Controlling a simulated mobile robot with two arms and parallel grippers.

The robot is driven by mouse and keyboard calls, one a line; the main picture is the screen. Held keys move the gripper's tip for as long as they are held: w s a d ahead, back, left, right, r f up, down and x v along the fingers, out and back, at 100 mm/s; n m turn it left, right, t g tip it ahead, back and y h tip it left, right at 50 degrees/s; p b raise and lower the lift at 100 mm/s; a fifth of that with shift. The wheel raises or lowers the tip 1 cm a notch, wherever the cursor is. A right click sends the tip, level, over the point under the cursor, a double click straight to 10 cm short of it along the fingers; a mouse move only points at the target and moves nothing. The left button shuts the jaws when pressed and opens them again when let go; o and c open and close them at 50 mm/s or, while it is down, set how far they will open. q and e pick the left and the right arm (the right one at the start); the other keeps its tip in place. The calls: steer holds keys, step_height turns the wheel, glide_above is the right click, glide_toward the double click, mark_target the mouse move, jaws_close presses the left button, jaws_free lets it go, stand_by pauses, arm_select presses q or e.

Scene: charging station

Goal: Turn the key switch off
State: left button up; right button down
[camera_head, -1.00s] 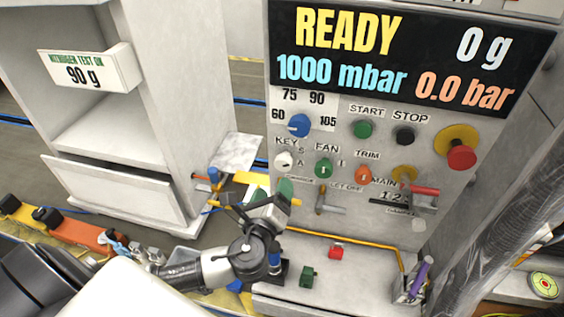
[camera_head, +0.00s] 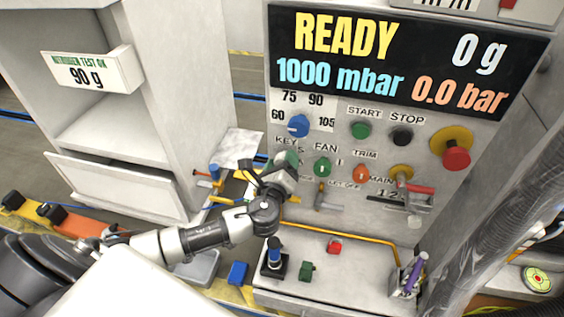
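The KEY label (camera_head: 286,142) is on the grey control panel (camera_head: 455,205), below the blue knob (camera_head: 298,125). The key switch under this label is hidden behind my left gripper (camera_head: 287,160). The gripper comes in from the lower left, with a greenish fingertip over the switch's place. I cannot tell whether it touches the switch, nor whether the fingers are open or shut. My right gripper is not in view.
Right of the key's place are the green FAN knob (camera_head: 322,167) and orange TRIM knob (camera_head: 361,174). The START button (camera_head: 361,130) and a red emergency button (camera_head: 456,157) are farther right. A dark blue-topped fixture (camera_head: 274,258) stands on the ledge below.

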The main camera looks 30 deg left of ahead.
arm_select(q)
steer(key=c, duration=0.6)
steer(key=shift+f+n+b, duration=0.3)
steer(key=shift+n+b, duration=1.1)
steer(key=n+b, duration=0.2)
steer(key=shift+n, duration=0.3)
steer(key=n+b, duration=0.2)
steer(key=n, duration=0.1)
steer(key=shift+r+n+b, duration=0.15)
steer(key=shift+n+b, duration=0.45)
steer(key=shift+n, duration=1.1)
steer(key=o, duration=0.9)
